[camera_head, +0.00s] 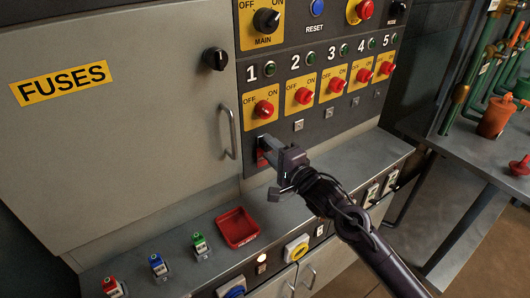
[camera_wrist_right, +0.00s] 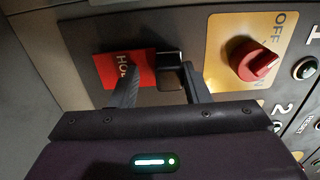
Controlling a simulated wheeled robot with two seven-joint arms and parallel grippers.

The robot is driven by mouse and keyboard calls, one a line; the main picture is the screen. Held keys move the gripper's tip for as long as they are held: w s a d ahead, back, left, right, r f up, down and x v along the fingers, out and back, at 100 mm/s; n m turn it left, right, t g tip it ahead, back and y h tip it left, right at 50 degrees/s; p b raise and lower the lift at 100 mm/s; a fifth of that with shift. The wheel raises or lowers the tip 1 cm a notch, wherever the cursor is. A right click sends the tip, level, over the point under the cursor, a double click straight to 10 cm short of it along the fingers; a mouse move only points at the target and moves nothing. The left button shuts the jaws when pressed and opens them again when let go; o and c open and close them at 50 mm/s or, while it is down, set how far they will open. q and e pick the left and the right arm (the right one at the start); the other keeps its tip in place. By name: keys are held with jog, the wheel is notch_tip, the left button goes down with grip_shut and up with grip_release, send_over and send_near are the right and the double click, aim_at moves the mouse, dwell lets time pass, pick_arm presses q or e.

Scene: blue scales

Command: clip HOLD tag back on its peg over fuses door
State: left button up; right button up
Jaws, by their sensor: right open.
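The red HOLD tag (camera_wrist_right: 112,72) is against the dark panel below switch 1, its lettering partly hidden by a finger. In the head view only a bit of its red (camera_head: 262,158) shows beside the fingers. A black block-like piece (camera_wrist_right: 168,72) adjoins the tag; I cannot tell whether it is a clip or a peg. My right gripper (camera_head: 266,148) is open at the tag, with the black piece between its fingertips (camera_wrist_right: 161,72) in the wrist view. The grey fuses door (camera_head: 120,130) is shut, with a yellow FUSES label. My left gripper is not in view.
A black knob (camera_head: 215,58) and a bar handle (camera_head: 228,131) are on the door's right side. Red switch 1 (camera_head: 264,109) is just above my gripper. A red tray (camera_head: 237,228) and several coloured small items, including a green one (camera_head: 200,244), are on the ledge below.

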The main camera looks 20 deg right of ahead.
jog(key=shift+a+f, duration=0.1)
jog(key=shift+f, duration=0.2)
grip_shut()
jog(key=shift+p+v, duration=1.7)
jog(key=shift+v, duration=1.2)
jog(key=s+f+m+h, duration=0.2)
jog(key=s+m+h, duration=0.2)
jog(key=s, duration=1.3)
jog(key=shift+s+d+t+h, duration=0.25)
jog(key=shift+t+h, duration=0.15)
jog(key=shift+h, duration=0.7)
jog(key=shift+f, duration=0.2)
